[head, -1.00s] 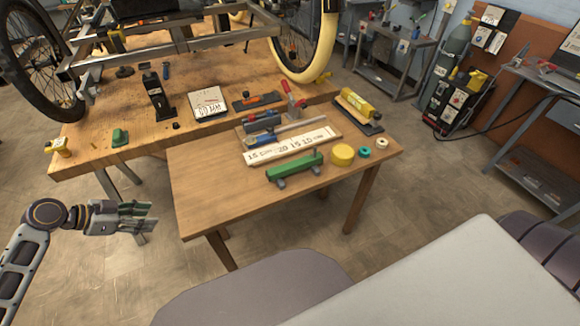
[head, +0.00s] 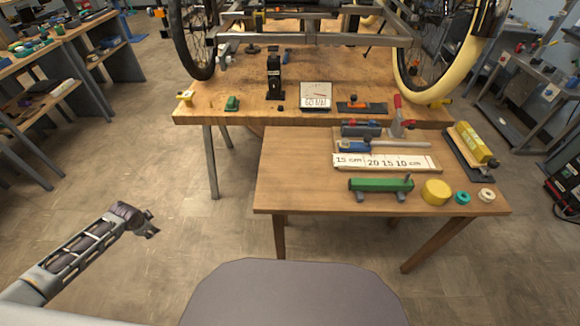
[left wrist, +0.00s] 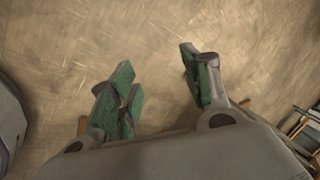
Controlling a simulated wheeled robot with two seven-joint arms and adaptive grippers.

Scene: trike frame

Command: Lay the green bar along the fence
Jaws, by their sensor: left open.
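The green bar (head: 381,184) lies on grey supports near the front edge of the small wooden table, left of a yellow round piece. Behind it is a white board marked with lengths in cm (head: 385,161), with a metal rail (head: 402,145) and a blue block (head: 354,146) on it; I take the rail to be the fence, though I cannot be sure. My left gripper (head: 149,224) is over the floor, left of the table and well away from the bar. In the left wrist view its green-padded fingers (left wrist: 163,90) are apart with only floor between them. My right gripper is not in view.
A yellow round piece (head: 436,192), a teal ring (head: 462,198) and a cream ring (head: 486,195) sit right of the bar. A red-handled clamp (head: 399,119) stands behind the board. The table's left part (head: 290,170) is bare. A workbench with the trike frame stands behind.

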